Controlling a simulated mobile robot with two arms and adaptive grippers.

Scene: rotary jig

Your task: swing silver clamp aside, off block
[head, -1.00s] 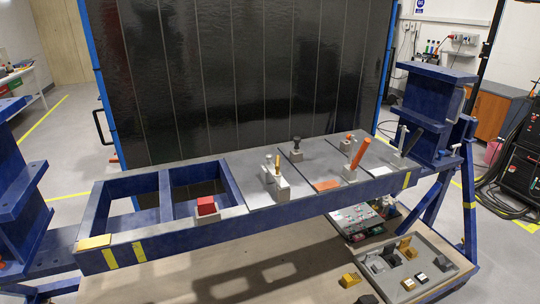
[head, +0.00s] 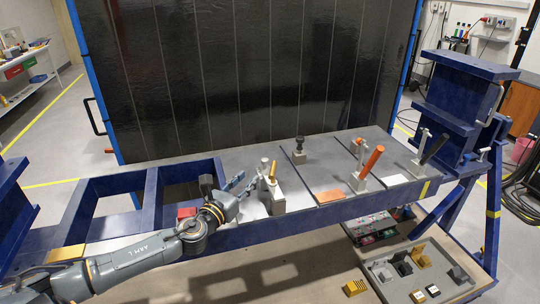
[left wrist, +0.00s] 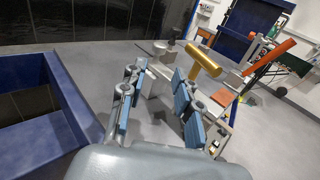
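The silver clamp (head: 265,164) is an upright silver piece beside a gold-handled clamp (head: 273,172), near a grey block (head: 278,199) on the long blue jig. In the left wrist view the silver clamp (left wrist: 161,48) stands just beyond my fingers, with the gold handle (left wrist: 205,61) to its right. My left gripper (head: 238,183) is just left of the silver clamp. In the left wrist view my left gripper (left wrist: 158,100) is open, its blue-padded fingers apart with nothing clearly held. How the clamp meets the block is too small to tell. My right gripper is not in view.
A black-topped clamp (head: 299,150), an orange-handled clamp (head: 370,162) and a black-handled clamp (head: 433,149) stand farther right on the jig. A grey tray (head: 455,292) with several small blocks lies below.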

